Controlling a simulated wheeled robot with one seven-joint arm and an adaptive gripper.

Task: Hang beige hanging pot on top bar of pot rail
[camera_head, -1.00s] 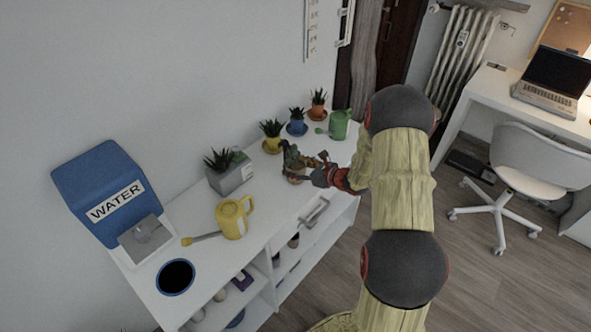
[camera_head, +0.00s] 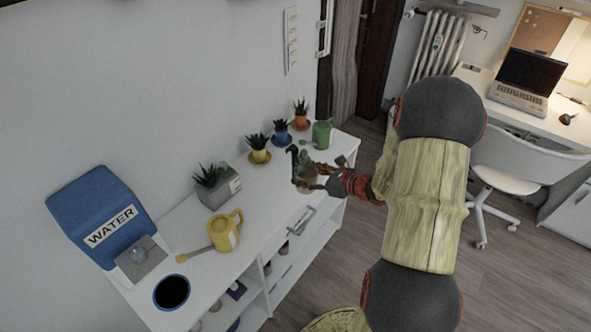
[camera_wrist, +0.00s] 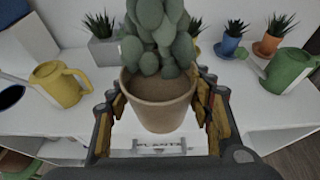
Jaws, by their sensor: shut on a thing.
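The beige hanging pot (camera_wrist: 158,100) holds a green cactus-like plant and is gripped between the two fingers of my gripper (camera_wrist: 160,110). In the head view the beige pot (camera_head: 303,186) shows small, with a dark hook-like piece at its upper left. My gripper (camera_head: 325,184) is shut on it from the right, over the shelf's front part. The pot looks upright and raised above the white surface. A white rail-like fixture (camera_head: 291,42) is on the wall at the top; I cannot tell if it is the pot rail.
The white shelf (camera_head: 215,265) carries a yellow watering can (camera_head: 226,232), a grey planter (camera_head: 218,188), small yellow, blue and orange pots, a green watering can (camera_head: 322,134) and a blue WATER dispenser (camera_head: 100,218).

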